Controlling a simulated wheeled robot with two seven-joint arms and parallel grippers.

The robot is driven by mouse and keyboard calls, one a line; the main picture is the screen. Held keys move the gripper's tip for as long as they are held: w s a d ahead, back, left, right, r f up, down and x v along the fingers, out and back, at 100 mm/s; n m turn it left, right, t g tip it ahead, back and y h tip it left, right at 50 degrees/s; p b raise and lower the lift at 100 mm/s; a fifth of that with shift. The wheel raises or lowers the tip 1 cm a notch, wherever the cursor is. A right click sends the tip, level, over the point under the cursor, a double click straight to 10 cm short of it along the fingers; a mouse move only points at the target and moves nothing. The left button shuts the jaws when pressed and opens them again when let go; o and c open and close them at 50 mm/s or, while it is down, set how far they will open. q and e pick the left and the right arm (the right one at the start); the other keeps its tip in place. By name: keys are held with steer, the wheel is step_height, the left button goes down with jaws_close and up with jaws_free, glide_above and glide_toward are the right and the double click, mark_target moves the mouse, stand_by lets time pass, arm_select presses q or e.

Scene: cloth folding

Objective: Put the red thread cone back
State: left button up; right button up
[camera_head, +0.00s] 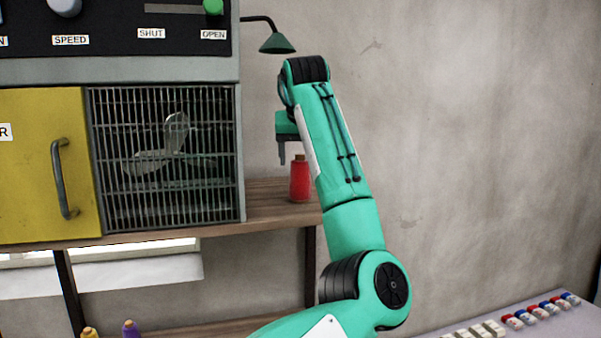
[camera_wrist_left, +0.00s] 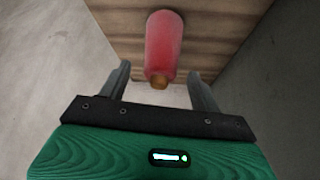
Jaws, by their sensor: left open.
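The red thread cone (camera_head: 300,182) stands upright on the wooden shelf (camera_head: 268,208), right of the barred cabinet. It has a brown top. My left gripper (camera_head: 285,160) hangs above and slightly left of it, fingers pointing down; my left forearm passes close to its right side. In the left wrist view the cone (camera_wrist_left: 163,42) shows with its brown top toward me, and the open left fingers (camera_wrist_left: 159,72) lie on either side of its top in the picture, not visibly touching it. My right gripper is not in view.
A cabinet with a yellow door (camera_head: 35,165) and barred front (camera_head: 165,205) stands left on the shelf. A green lamp (camera_head: 278,44) juts out above. Yellow (camera_head: 90,333) and purple (camera_head: 131,329) cones sit below. Small coloured items (camera_head: 540,309) lie lower right.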

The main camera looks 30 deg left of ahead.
arm_select(q)
steer(key=b+v, duration=0.2)
steer(key=v, duration=0.6)
steer(key=shift+r+b, duration=0.2)
steer(key=shift+b, duration=0.15)
steer(key=shift+s+d+f, duration=0.1)
steer(key=shift+s+d, duration=0.05)
